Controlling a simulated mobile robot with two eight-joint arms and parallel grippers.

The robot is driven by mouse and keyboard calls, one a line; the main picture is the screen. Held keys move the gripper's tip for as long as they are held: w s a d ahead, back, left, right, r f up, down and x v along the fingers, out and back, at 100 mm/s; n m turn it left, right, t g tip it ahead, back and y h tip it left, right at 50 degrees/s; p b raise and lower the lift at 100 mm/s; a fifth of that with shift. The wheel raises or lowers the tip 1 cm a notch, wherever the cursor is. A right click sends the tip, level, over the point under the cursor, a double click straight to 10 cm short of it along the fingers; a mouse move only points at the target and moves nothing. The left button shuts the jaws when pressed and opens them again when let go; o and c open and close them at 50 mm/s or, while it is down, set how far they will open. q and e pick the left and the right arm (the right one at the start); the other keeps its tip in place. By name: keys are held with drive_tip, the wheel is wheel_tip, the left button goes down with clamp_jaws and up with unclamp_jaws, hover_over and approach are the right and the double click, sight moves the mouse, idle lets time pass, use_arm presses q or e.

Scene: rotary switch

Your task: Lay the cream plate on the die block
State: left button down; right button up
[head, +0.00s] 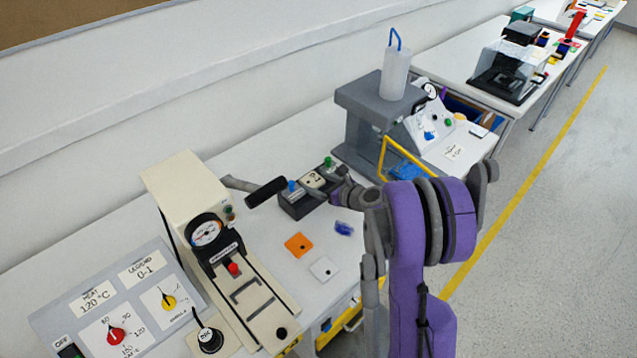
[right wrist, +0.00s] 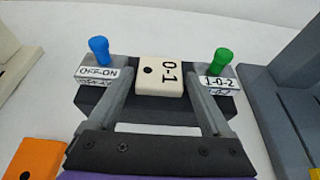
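The cream plate (right wrist: 161,76) has "0-1" on its face and a dark hole near one side. It also shows small in the head view (head: 312,179). My right gripper (right wrist: 161,84) has a finger along each side of the plate, with no clear gap, and looks shut on it. The dark grey die block (right wrist: 158,111) lies under the plate, between a blue knob (right wrist: 98,48) and a green knob (right wrist: 221,61). I cannot tell whether the plate touches the block or hangs just above it. The block also shows in the head view (head: 299,207), partly behind the gripper. My left gripper is out of view.
An orange plate (head: 299,244), a white plate (head: 323,269) and a small blue piece (head: 344,229) lie on the table. A press with a black-gripped lever (head: 266,193) stands left of the block. A grey machine (head: 372,115) stands behind it to the right.

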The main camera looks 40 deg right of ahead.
drive_tip(key=shift+s+r, duration=0.2)
drive_tip(key=shift+r, duration=0.05)
drive_tip(key=a+v, duration=0.1)
drive_tip(key=v, duration=1)
drive_tip(key=s+a+f+n+g+y, duration=0.1)
drive_tip(key=s+a+n+g, duration=0.2)
drive_tip(key=a+n, duration=0.6)
drive_tip(key=s+a+f+n+g+y, duration=0.1)
drive_tip(key=s+a+n+g, duration=0.15)
drive_tip(key=a+n, duration=0.65)
drive_tip(key=s+a+n+g+h, duration=0.1)
drive_tip(key=s+a+n, duration=0.1)
drive_tip(key=n, duration=0.3)
drive_tip(key=s+a+n, duration=0.2)
drive_tip(key=s+n, duration=0.2)
drive_tip(key=s+a+n+g+h, duration=0.1)
drive_tip(key=s+a+n, duration=0.1)
drive_tip(key=n, duration=0.3)
drive_tip(key=shift+s+f+n+g+h, duration=0.15)
drive_tip(key=shift+s+n+g+h, duration=0.15)
drive_tip(key=shift+s+g, duration=0.1)
drive_tip(key=shift+s+n+h, duration=0.3)
drive_tip(key=shift+s+n, duration=0.25)
drive_tip(key=shift+n, duration=0.65)
